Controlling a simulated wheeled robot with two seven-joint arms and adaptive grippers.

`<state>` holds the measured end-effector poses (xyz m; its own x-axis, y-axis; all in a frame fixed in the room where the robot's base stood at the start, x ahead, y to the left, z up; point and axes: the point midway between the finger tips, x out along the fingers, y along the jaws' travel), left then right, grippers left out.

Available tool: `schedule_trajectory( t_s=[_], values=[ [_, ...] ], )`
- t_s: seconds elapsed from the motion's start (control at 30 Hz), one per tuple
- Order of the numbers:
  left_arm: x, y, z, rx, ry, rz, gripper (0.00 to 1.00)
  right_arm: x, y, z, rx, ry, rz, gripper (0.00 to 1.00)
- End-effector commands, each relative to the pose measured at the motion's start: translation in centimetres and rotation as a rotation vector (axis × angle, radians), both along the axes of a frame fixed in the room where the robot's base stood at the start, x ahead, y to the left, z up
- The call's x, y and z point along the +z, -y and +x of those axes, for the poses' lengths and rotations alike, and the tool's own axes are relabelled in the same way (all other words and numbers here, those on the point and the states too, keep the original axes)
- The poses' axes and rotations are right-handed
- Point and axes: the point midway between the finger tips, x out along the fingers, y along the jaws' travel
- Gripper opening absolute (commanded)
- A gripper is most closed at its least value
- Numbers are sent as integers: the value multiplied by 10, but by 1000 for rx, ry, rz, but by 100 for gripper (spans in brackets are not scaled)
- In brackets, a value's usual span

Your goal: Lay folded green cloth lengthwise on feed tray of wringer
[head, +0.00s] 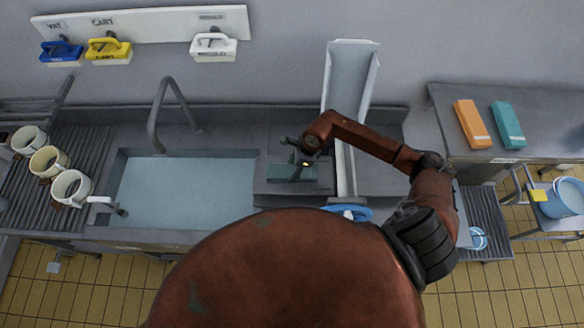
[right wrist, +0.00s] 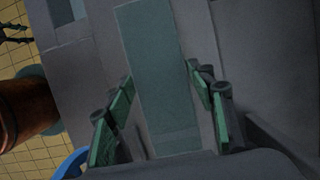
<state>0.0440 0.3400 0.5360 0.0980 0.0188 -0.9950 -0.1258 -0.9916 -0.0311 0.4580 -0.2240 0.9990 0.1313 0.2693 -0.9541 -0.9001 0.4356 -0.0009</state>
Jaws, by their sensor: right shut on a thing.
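The folded green cloth (head: 292,173) is a flat, dark green strip at the middle of the head view, right of the sink. In the right wrist view it is a long grey-green strip (right wrist: 153,65) running between the fingers. My right gripper (head: 306,158) is over it and shut on it, with a green-padded finger along each long side. A grey upright channel (head: 350,80) and a blue wheel (head: 348,213) stand just right of the cloth, perhaps parts of the wringer. My arm and body hide part of them. I cannot tell whether the cloth touches the surface below.
A water-filled sink (head: 185,195) with a tall faucet (head: 158,110) lies left. Several mugs (head: 50,162) stand on the drainboard. An orange block (head: 473,124) and a teal block (head: 508,125) lie on the right table (head: 555,110). A blue bucket (head: 562,200) stands at far right.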

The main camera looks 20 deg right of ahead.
Motion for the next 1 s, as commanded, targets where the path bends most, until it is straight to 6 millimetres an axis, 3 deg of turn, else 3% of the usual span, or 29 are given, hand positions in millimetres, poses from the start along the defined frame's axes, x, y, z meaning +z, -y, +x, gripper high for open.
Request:
schedule_trajectory(
  t_s=[0.2, 0.23, 0.47, 0.83, 1.0],
  values=[
    [-3, 0, 0, 0, -1, 0, 40, -1, -1, 1, 1, 2, 1, 20],
    [-3, 0, 1, 0, 0, 0, 40, -2, 0, 0, 1, 0, 0, 51],
    [-2, 0, 6, -1, 6, 0, 40, -1, 0, 0, 0, 0, 1, 67],
    [-1, 0, 6, -1, 7, -1, 40, 3, 0, 1, 0, 2, 0, 68],
    [-11, 0, 6, -1, 7, -1, 40, 24, 8, -2, 3, 5, -2, 68]
  ],
)
